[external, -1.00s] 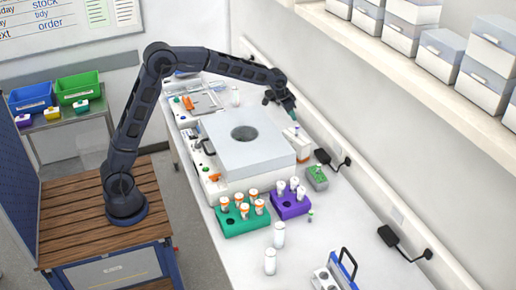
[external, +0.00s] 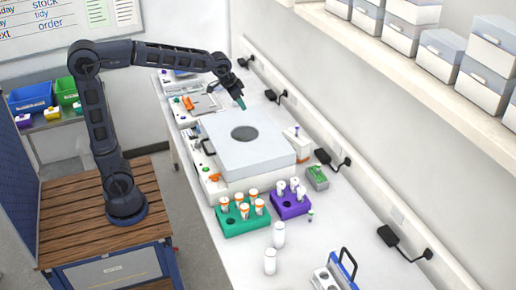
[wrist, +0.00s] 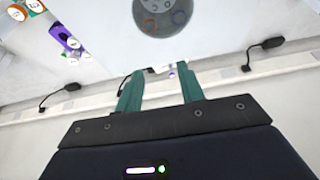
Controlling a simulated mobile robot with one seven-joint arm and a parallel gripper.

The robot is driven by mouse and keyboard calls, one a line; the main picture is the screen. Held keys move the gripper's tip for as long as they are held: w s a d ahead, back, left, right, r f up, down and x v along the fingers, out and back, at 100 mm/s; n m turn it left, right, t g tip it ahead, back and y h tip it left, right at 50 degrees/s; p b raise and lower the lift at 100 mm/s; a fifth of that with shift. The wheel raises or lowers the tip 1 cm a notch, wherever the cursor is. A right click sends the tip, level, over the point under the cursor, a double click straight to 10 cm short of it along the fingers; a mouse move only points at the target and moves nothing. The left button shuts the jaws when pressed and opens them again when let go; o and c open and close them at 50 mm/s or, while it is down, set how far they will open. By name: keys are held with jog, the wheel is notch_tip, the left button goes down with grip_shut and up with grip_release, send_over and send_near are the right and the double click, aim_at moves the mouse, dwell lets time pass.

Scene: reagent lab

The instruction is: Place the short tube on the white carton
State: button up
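The white carton (external: 299,148) stands on the bench behind the right side of the grey-topped machine. A small, narrow thing (external: 297,131) shows at its top; it may be the short tube, but it is too small to be sure. In the wrist view a white shape, likely the carton (wrist: 158,69), shows beyond my fingertips with a small purple-blue spot (wrist: 172,75) by it. My gripper (external: 240,101) is up over the far part of the bench, apart from the carton. In the wrist view its teal fingers (wrist: 160,70) are spread, with nothing seen held.
The grey-topped machine (external: 265,157) with a round opening fills mid-bench. Green (external: 240,226) and purple (external: 290,208) racks hold capped tubes. Two white bottles (external: 279,236) and a small green-capped tube (external: 310,216) stand nearer. Black plugs and cables line the wall.

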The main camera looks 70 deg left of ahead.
jog(key=s+f, duration=0.2)
jog(key=s, duration=1.4)
jog(key=s+f, duration=0.3)
jog(key=s, duration=1.3)
jog(key=shift+s+d+f, duration=0.2)
jog(key=shift+s, duration=0.05)
